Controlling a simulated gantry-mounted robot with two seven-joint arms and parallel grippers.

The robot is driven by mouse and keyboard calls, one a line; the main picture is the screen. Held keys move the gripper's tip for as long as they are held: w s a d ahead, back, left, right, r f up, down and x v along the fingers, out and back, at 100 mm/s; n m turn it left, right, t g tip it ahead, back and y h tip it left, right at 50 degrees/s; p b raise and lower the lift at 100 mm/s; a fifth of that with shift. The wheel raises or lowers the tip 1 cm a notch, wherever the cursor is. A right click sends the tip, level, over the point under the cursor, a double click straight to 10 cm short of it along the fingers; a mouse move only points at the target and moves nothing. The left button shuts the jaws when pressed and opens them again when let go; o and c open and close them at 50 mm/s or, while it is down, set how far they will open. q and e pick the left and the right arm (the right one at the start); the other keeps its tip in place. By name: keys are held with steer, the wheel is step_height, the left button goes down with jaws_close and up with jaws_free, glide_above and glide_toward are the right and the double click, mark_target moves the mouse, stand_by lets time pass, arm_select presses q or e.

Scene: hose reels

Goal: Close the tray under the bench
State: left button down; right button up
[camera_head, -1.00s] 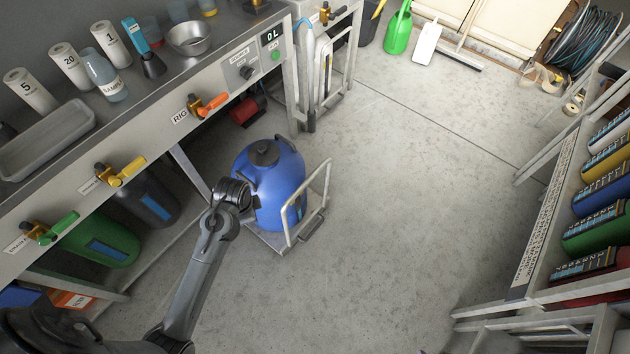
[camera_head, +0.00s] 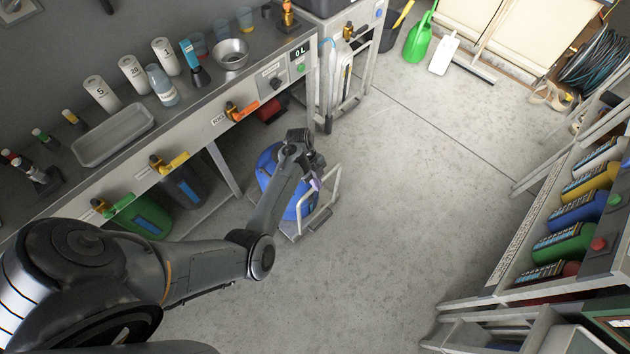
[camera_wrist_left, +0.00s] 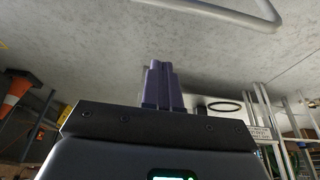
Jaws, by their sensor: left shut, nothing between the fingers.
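The pulled-out tray (camera_head: 292,235) sticks out from under the bench (camera_head: 203,130) over the floor, with a blue drum (camera_head: 272,182) standing on it. A pale bar handle (camera_head: 337,185) rises from its front edge. My left gripper (camera_head: 317,183) is in front of the drum and close to the handle in the head view; I cannot tell whether it touches. In the left wrist view its fingers (camera_wrist_left: 161,84) are pressed together and empty, and a pale bar (camera_wrist_left: 215,12) curves across the top, apart from them. My forearm and gripper hide part of the drum. My right gripper is out of view.
A green container (camera_head: 140,218) and a dark one (camera_head: 182,187) stand under the bench. A white-framed unit (camera_head: 350,80) stands beyond the drum. The floor (camera_head: 400,200) to the right is clear, up to a rack of coloured bottles (camera_head: 575,212).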

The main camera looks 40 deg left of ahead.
mark_target(313, 190)
arm_select(q)
steer(key=b+x, duration=0.3)
steer(key=x, duration=0.5)
steer(key=a+b, duration=0.1)
steer(key=a, duration=0.3)
steer(key=shift+f, duration=0.1)
steer(key=shift+a+b, duration=0.15)
steer(key=shift+b, duration=0.2)
